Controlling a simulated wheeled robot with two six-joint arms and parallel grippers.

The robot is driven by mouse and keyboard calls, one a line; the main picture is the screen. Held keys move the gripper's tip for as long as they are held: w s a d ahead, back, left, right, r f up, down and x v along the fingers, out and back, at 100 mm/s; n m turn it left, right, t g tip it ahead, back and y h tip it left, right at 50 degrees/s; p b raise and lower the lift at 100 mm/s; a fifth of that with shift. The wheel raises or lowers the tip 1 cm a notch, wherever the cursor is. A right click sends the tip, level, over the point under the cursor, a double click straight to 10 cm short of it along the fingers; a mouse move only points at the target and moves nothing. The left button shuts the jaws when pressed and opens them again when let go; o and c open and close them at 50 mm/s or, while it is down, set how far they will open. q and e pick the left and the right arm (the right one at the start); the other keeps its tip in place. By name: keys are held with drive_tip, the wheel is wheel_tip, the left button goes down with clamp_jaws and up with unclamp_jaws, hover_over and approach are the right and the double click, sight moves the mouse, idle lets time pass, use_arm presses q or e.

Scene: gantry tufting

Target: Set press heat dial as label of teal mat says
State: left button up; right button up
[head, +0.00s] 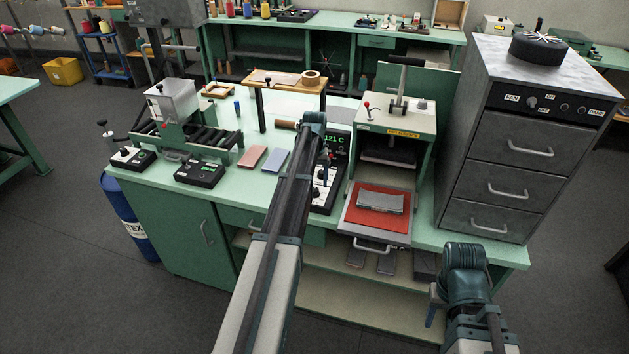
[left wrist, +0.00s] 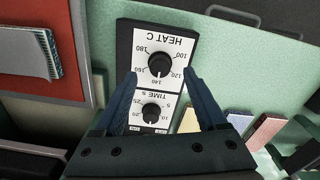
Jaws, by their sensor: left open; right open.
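The heat dial (left wrist: 160,64) is a black knob on a white plate marked HEAT C, upside down in the left wrist view. Its scale runs from 100 to 180; a small pale mark seems to face 140, but is hard to read. My left gripper (left wrist: 161,76) is open, its fingertips around the lower sides of this dial, with no clear contact. The control box display (head: 334,139) reads 121 C. The press (head: 397,115) stands beside it. No mat is clearly teal, and no readable mat label shows. My right gripper (head: 436,303) is open and empty at the lower right.
A time dial (left wrist: 151,112) sits close to the heat dial. A red pad (head: 372,222) with a grey slab (head: 380,202) lies on the pulled-out press tray. A pink block (head: 252,157) and a blue-grey block (head: 275,160) lie left. A drawer cabinet (head: 510,135) stands right.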

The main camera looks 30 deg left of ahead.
sight(314, 189)
use_arm(q)
wheel_tip(314, 189, up, 10)
drive_tip(key=p, duration=0.9)
drive_tip(key=shift+r, duration=0.25)
use_arm(e)
wheel_tip(314, 189, up, 10)
drive_tip(key=shift+r, duration=0.2)
use_arm(q)
drive_tip(key=s+d+f+m+b, duration=0.2)
drive_tip(key=s+d, duration=0.4)
drive_tip(key=d, duration=0.4)
drive_tip(key=s+d+f+m+b, duration=0.2)
drive_tip(key=s+d, duration=0.3)
drive_tip(key=d, duration=0.5)
drive_tip(key=s+d+f+m+b, duration=0.25)
drive_tip(key=s+d, duration=0.35)
drive_tip(key=d, duration=0.4)
drive_tip(key=s+d+f+m+y+b, duration=0.1)
drive_tip(key=s+d+f+m+b, duration=0.1)
drive_tip(key=s+d, duration=0.5)
drive_tip(key=s+m, duration=0.1)
drive_tip(key=s, duration=0.2)
drive_tip(key=shift+s+f, duration=0.2)
drive_tip(key=shift+s, duration=0.05)
use_arm(e)
wheel_tip(314, 189, down, 9)
drive_tip(key=shift+a, duration=0.1)
